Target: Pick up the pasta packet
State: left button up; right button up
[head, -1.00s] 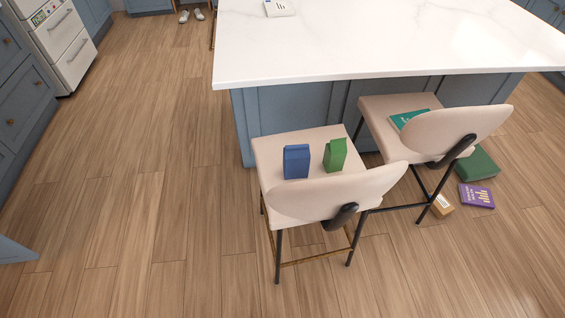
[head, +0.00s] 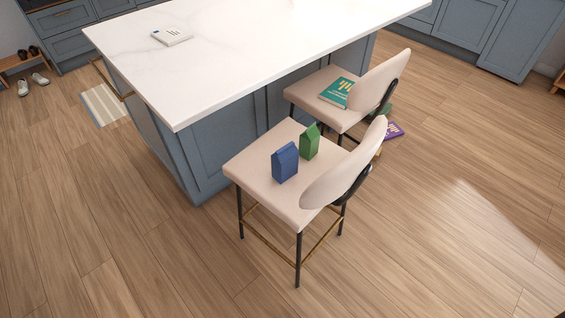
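Two upright packets stand on the seat of the nearer chair (head: 250,168). One is a blue packet (head: 285,163) and the other is a green packet (head: 309,142), just behind it to the right. No lettering can be read on either, so I cannot tell which is the pasta packet. Neither of my grippers is in view.
A white-topped island (head: 230,60) stands behind the chairs, with a book or box (head: 171,36) on it. A second chair (head: 372,85) holds a teal book (head: 338,92). A purple book (head: 393,131) lies on the floor. The wooden floor in front is clear.

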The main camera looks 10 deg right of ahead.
aim_at(284, 161)
jog(key=i+j+z, duration=0.4)
jog(key=j, duration=0.25)
jog(key=i+j+z, duration=0.15)
jog(key=j, duration=0.2)
jog(key=i+j+z, duration=0.2)
jog(key=j, duration=0.15)
jog(key=k, duration=0.05)
